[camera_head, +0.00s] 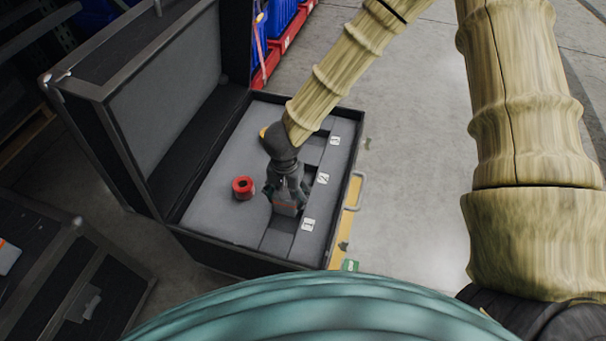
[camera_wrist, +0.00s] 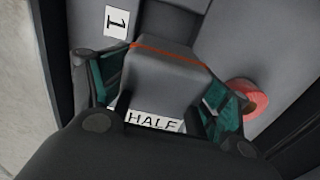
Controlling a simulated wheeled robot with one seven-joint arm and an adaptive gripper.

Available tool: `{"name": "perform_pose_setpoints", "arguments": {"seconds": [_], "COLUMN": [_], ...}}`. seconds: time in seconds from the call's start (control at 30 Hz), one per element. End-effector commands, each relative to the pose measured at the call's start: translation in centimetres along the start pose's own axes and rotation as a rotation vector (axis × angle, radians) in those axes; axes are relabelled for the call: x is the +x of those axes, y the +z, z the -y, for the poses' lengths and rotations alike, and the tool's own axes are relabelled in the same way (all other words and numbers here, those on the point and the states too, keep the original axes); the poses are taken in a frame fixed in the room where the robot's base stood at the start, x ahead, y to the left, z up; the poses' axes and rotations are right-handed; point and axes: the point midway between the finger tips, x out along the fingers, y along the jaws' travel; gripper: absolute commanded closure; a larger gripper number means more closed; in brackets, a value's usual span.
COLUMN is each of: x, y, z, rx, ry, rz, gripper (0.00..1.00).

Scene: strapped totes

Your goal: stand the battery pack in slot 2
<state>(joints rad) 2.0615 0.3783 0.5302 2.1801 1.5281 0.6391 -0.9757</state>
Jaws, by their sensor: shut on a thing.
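My gripper (camera_head: 287,192) is over the open case, its fingers on both sides of the grey battery pack (camera_head: 284,209). In the wrist view the pack (camera_wrist: 170,72) has an orange stripe and a white label reading "HALF" between the fingers (camera_wrist: 160,108). The slots run along the case's right side, each by a white label. The nearest label (camera_head: 308,224) appears to be the "1" that shows in the wrist view (camera_wrist: 116,22). The middle label (camera_head: 322,179) is just right of my gripper; its slot is partly hidden by my gripper. I cannot tell the pack's height above the foam.
A red roll (camera_head: 243,187) lies on the grey foam left of my gripper. The raised lid (camera_head: 165,90) stands along the case's left side. A third label (camera_head: 334,140) marks the far slot. Blue bins (camera_head: 280,18) stand behind the case. Floor at the right is clear.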

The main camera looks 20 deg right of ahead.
Motion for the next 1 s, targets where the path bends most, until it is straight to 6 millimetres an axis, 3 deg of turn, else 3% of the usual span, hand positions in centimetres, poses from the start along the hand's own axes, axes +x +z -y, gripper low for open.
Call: {"name": "perform_pose_setpoints", "arguments": {"seconds": [0.6, 1.0], "x": [1.0, 1.2], "y": [-11.0, -13.5], "z": [-0.1, 0.0], "rx": [0.002, 0.0], "ry": [-0.002, -0.002], "rz": [-0.002, -0.002], "gripper": [0.83, 0.83]}}
